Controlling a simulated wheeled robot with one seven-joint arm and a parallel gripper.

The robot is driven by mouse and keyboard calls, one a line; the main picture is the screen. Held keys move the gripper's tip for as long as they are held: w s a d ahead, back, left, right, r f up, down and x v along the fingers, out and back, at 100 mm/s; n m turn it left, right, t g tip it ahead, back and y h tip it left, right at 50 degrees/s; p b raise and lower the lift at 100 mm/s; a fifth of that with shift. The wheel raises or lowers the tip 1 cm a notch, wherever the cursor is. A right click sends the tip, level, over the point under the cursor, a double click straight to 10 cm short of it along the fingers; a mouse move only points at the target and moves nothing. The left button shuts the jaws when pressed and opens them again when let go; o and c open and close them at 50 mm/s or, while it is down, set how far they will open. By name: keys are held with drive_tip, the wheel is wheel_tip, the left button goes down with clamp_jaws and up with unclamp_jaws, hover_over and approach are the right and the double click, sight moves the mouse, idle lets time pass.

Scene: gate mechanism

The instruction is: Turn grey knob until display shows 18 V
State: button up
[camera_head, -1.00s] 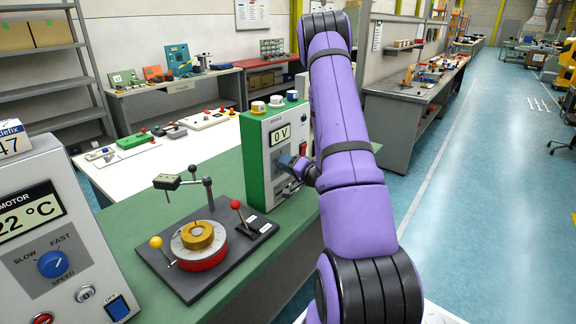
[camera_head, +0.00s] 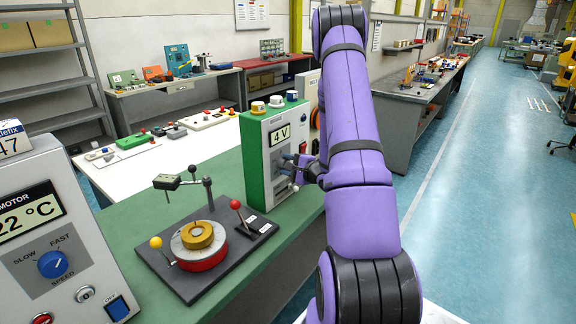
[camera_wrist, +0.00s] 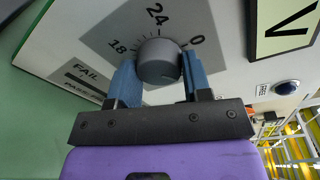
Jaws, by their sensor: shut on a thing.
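The grey knob (camera_wrist: 158,60) sits on a grey dial plate marked 0, 18 and 24 in the wrist view. My gripper (camera_wrist: 158,75) has its blue fingers on both sides of the knob and is shut on it. In the head view the gripper (camera_head: 296,165) is at the front of the green-and-white power unit (camera_head: 257,165), and it hides most of the knob. The display (camera_head: 279,135) on that unit reads 4 V. In the wrist view only part of the display (camera_wrist: 290,25) shows, with a V on it.
A fixture with a red-and-brass disc and ball-tipped levers stands on a dark base plate (camera_head: 180,278) left of the unit. A motor box (camera_head: 50,235) stands at the near left.

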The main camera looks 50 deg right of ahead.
drive_tip(key=shift+a+f+m+t+y, duration=0.1)
drive_tip(key=shift+m+t+y, duration=0.25)
drive_tip(key=shift+m, duration=5)
drive_tip(key=shift+d+f+m+t+y, duration=0.15)
drive_tip(key=shift+m+y, duration=0.45)
drive_tip(key=shift+m, duration=4.7)
drive_tip(key=shift+a+r+m+t+y, duration=0.15)
drive_tip(key=shift+m+t+y, duration=0.25)
drive_tip(key=shift+m, duration=4.95)
drive_tip(key=shift+f, duration=0.1)
drive_tip(key=o, duration=0.9)
